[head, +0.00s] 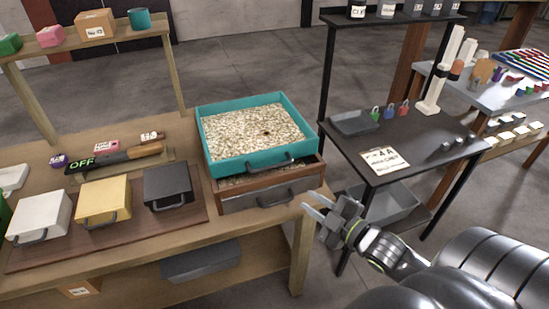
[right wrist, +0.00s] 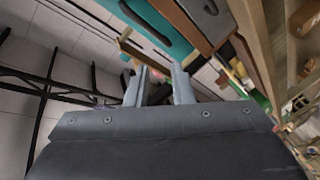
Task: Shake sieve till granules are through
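The sieve (head: 224,165) is a teal square tray with a dark handle on its front wall. Pale granules (head: 250,132) cover its floor, with a small dark spot among them. It rests on a wooden box (head: 270,196) with a grey front and its own dark handle; some granules show in the gap below the sieve. My right gripper (head: 313,204) is open and empty, just right of the box's front corner, apart from the sieve. In the right wrist view its fingers (right wrist: 161,82) stand apart, with the teal sieve wall (right wrist: 166,28) beyond. My left gripper is not in view.
White (head: 38,217), yellow (head: 103,200) and black (head: 168,186) handled boxes stand on a board left of the sieve. A black shelf table (head: 430,150) with a tray, padlocks and a sign stands right. A gap of floor lies between the tables.

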